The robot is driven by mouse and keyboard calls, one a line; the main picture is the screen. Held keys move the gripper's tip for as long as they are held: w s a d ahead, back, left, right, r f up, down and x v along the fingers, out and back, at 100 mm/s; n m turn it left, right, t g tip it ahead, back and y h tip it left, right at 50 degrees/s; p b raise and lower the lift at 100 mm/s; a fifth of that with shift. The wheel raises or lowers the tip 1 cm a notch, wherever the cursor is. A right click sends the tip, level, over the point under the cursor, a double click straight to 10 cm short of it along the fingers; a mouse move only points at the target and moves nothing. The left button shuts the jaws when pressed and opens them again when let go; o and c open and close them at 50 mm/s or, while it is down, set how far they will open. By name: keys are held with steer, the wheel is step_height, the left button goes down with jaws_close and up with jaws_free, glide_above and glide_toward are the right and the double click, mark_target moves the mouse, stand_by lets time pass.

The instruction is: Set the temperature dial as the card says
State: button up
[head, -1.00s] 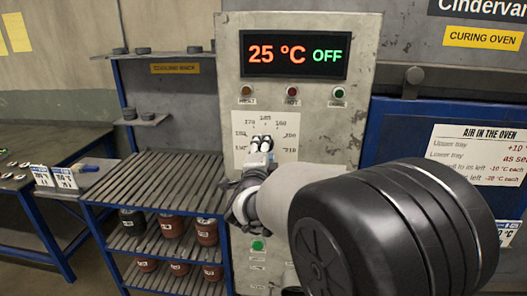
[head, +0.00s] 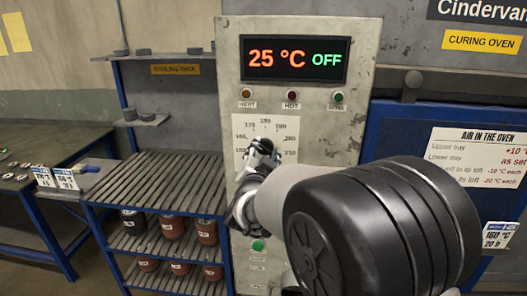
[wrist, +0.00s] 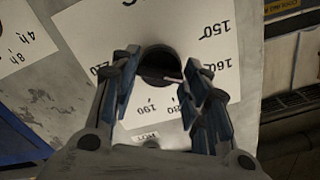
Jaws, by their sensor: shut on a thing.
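The temperature dial (wrist: 160,62) is a dark round knob on a white scale plate (wrist: 95,25). It sits between the two fingers of my gripper (wrist: 159,66), which is shut on it. A thin pale mark on the knob points roughly between 160 and 180; the exact reading is unclear. In the head view my gripper (head: 262,147) covers the dial, in front of the oven's control panel (head: 345,135). The display (head: 294,58) reads 25 °C and OFF. A card (head: 498,236) at the lower right shows 160 °C and a second line that looks like 20 h.
Three small lamps (head: 292,96) sit under the display and a green button (head: 257,245) lies below the dial. A notice about air in the oven (head: 475,155) hangs at the right. A slatted rack (head: 155,180) holding several cans stands at the left.

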steer(key=shift+n+p, duration=0.35)
steer(key=shift+n, duration=0.85)
steer(key=o, duration=1)
steer(key=shift+o, duration=0.2)
steer(key=s, duration=1.2)
steer(key=shift+a, duration=0.2)
